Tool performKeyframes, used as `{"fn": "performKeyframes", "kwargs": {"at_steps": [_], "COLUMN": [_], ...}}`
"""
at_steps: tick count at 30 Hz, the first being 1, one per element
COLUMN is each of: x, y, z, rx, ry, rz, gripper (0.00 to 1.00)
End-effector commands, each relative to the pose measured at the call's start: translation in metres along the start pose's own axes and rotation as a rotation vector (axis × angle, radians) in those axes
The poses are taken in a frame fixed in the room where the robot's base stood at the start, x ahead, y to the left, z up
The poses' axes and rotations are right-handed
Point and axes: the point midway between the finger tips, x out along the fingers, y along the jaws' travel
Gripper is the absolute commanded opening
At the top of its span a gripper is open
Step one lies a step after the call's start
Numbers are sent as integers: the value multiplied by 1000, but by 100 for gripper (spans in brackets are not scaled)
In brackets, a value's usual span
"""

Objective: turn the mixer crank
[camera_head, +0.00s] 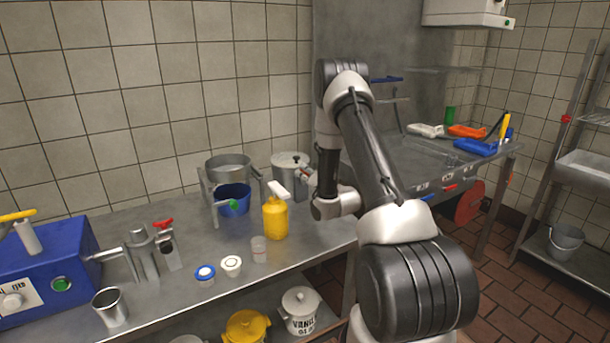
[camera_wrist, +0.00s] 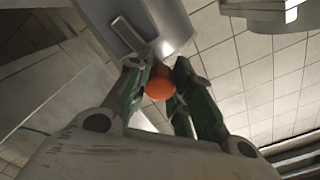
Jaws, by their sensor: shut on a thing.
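My gripper (camera_wrist: 163,74) is shut on a round orange knob (camera_wrist: 159,84), with one dark green finger on each side of it. The knob sits against a grey metal part (camera_wrist: 128,32), which looks like the crank; the fingers hide part of the join. In the head view, my gripper (camera_head: 308,174) is beside the right side of a lidded steel canister (camera_head: 290,186), which may be the mixer. A small reddish spot shows there, but my wrist and the small size hide the grip.
A yellow bottle (camera_head: 275,219) stands close to the canister's front left. A steel pot (camera_head: 229,165) and a blue container (camera_head: 234,202) stand further left. A blue machine (camera_head: 50,262) is at the far left.

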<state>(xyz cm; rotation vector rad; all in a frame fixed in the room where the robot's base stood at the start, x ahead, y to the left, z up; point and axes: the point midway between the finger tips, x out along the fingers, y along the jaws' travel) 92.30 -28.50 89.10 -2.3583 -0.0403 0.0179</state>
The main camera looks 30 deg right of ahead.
Motion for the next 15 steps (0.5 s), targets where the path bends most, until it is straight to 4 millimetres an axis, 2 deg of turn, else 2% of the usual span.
{"fn": "performKeyframes", "kwargs": {"at_steps": [2, 3, 6, 15], "x": [0, 0, 0, 0], "y": [-1, -1, -1, 0], "z": [-2, -2, -2, -1], "rx": [-2, -2, -2, -2], "ry": [4, 4, 4, 1], "rz": [-2, -2, -2, 0], "gripper": [0, 26, 44, 46]}}
